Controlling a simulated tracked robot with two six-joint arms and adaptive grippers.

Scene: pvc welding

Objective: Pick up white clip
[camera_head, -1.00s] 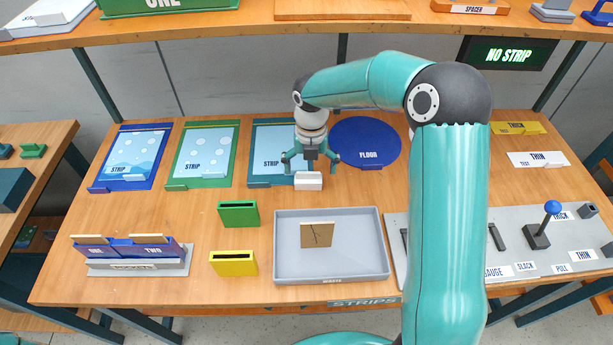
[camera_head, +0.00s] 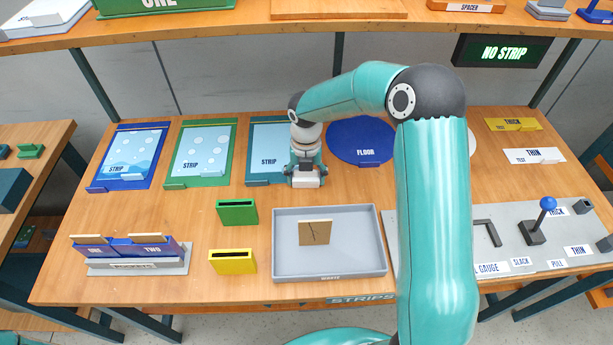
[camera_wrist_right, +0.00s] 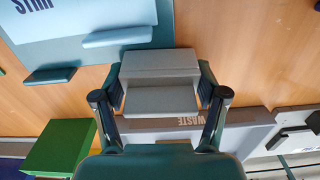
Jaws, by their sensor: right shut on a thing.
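The white clip (camera_head: 306,180) is a small white block on the wooden table, in front of the teal strip board and behind the grey waste tray. In the right wrist view the clip (camera_wrist_right: 160,78) looks grey and sits between the fingers. My right gripper (camera_head: 306,177) has come down over it and is shut on it, a finger on each side. In the right wrist view my right gripper (camera_wrist_right: 160,92) touches both ends of the clip. I cannot tell whether the clip is off the table. My left gripper is not in view.
The waste tray (camera_head: 380,270) holds a brown square piece (camera_head: 315,233). A green box (camera_head: 237,212) and a yellow box (camera_head: 233,261) stand left of it. A blue round floor mat (camera_head: 345,134) lies behind right. Strip boards stand at the back left.

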